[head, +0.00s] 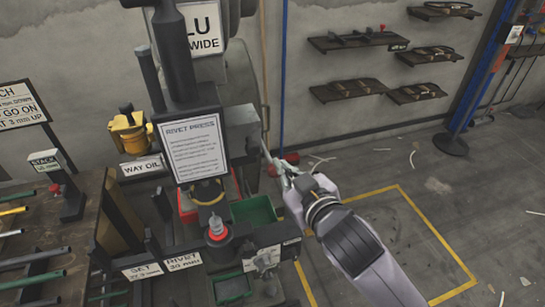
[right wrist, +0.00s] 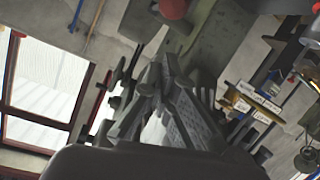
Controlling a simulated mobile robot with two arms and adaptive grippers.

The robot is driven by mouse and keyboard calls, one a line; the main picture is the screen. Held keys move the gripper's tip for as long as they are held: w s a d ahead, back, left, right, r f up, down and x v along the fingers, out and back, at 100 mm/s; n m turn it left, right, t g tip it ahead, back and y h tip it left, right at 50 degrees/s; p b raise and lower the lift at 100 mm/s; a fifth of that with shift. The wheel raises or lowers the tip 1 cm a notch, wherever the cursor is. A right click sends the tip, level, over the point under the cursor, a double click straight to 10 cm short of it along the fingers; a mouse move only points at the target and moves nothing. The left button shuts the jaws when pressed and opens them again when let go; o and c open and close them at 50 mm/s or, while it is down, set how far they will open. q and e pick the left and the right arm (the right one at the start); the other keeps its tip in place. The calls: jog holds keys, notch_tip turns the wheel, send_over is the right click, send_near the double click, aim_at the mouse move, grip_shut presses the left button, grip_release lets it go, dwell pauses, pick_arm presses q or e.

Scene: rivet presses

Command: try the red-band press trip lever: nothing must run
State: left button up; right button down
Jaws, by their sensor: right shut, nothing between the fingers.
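The rivet press (head: 182,70) stands left of centre in the head view, dark grey, with a white "RIVET PRESS" card (head: 195,146) on its front. A red ring (head: 217,234) sits around its lower tool. My right gripper (head: 276,167) is shut and empty, just right of the press's grey side box (head: 240,128). I cannot clearly tell the trip lever from my fingers there, nor whether they touch. In the right wrist view my fingers (right wrist: 154,85) point up toward a dull red knob (right wrist: 173,9) at the top edge. My left gripper is out of view.
A green bin (head: 254,211) sits beside the press's lower part. A yellow oil pot (head: 130,133) stands left, above a "WAY OIL" label. A rack of rods (head: 30,235) fills the lower left. Yellow-lined floor (head: 385,225) lies right; shelves (head: 360,41) hang on the wall.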

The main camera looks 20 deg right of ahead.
jog(key=shift+a+r+t, duration=0.2)
jog(key=shift+r+t, duration=0.1)
jog(key=shift+r, duration=0.6)
jog(key=shift+w, duration=0.1)
jog(key=p, duration=0.2)
send_over(273, 167)
jog(key=w+a, duration=0.1)
jog(key=f, duration=0.2)
jog(key=shift+s+d+f, duration=0.1)
jog(key=shift+d+f, duration=0.05)
jog(key=shift+f, duration=0.5)
jog(key=shift+d+f, duration=0.1)
jog(key=shift+f, duration=0.5)
jog(key=shift+s+d+f, duration=0.25)
jog(key=shift+s+f, duration=0.1)
jog(key=shift+s, duration=0.05)
jog(key=shift+w, duration=0.1)
